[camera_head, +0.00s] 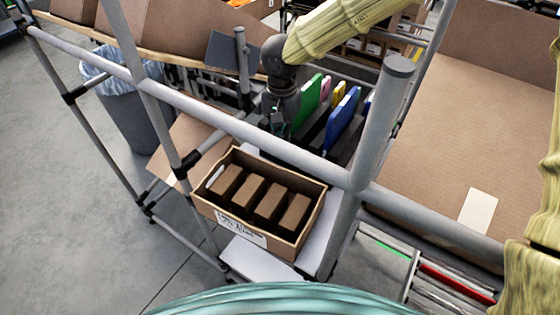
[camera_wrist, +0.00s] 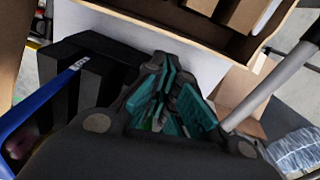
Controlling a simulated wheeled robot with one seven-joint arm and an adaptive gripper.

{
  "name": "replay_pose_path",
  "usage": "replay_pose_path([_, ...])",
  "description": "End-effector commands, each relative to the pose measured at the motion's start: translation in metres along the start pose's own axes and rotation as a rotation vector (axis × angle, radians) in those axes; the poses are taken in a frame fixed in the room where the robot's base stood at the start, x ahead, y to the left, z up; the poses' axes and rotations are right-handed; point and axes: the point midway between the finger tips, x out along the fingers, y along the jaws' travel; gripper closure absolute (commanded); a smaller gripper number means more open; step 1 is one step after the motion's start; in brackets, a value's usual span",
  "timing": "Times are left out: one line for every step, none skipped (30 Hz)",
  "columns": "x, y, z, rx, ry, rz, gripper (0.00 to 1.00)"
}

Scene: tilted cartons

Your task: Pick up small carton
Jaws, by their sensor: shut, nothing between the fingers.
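Several small brown cartons (camera_head: 248,190) stand in a row inside an open cardboard box (camera_head: 296,240) with a white label on its front. The box sits tilted on a white shelf behind a grey pipe frame. My gripper (camera_head: 279,128) is above and behind the box, apart from it, partly hidden by the frame in the head view. In the wrist view my gripper (camera_wrist: 164,100) is shut and empty, its teal finger pads close together. The small cartons also show at the top of the wrist view (camera_wrist: 240,14), beyond the fingertips.
Grey pipes (camera_head: 250,133) cross in front of my arm, and a thick upright post (camera_head: 378,120) stands right of the box. Coloured folders (camera_head: 342,120) stand behind. A larger carton (camera_head: 480,120) is at the right. A bin with a plastic bag (camera_head: 135,110) stands left.

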Motion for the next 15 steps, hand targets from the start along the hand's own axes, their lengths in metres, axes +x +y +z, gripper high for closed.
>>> replay_pose_path([0.008,0.0,0.001,-0.001,-0.001,0.003,1.0])
replay_pose_path([0.013,0.0,0.001,-0.002,-0.001,0.004,1.0])
replay_pose_path([0.02,0.0,0.001,-0.002,-0.001,0.004,1.0])
replay_pose_path([0.025,0.0,0.001,-0.002,-0.001,0.004,1.0])
replay_pose_path([0.029,-0.001,0.001,-0.003,-0.001,0.002,1.0])
replay_pose_path([0.035,-0.001,0.001,-0.003,0.0,0.004,1.0])
replay_pose_path([0.04,-0.001,0.001,-0.003,-0.001,0.003,1.0])
replay_pose_path([0.044,-0.001,0.001,-0.003,-0.001,0.003,1.0])
replay_pose_path([0.051,-0.001,0.002,-0.003,-0.001,0.003,1.0])
replay_pose_path([0.055,-0.001,0.002,-0.004,-0.001,0.003,1.0])
replay_pose_path([0.059,-0.001,0.002,-0.004,-0.001,0.003,1.0])
replay_pose_path([0.065,-0.002,0.002,-0.004,-0.001,0.002,1.0])
replay_pose_path([0.069,-0.002,0.002,-0.004,0.0,0.003,1.0])
replay_pose_path([0.073,-0.002,0.002,-0.004,0.0,0.003,1.0])
replay_pose_path([0.078,-0.002,0.002,-0.004,-0.001,0.002,1.0])
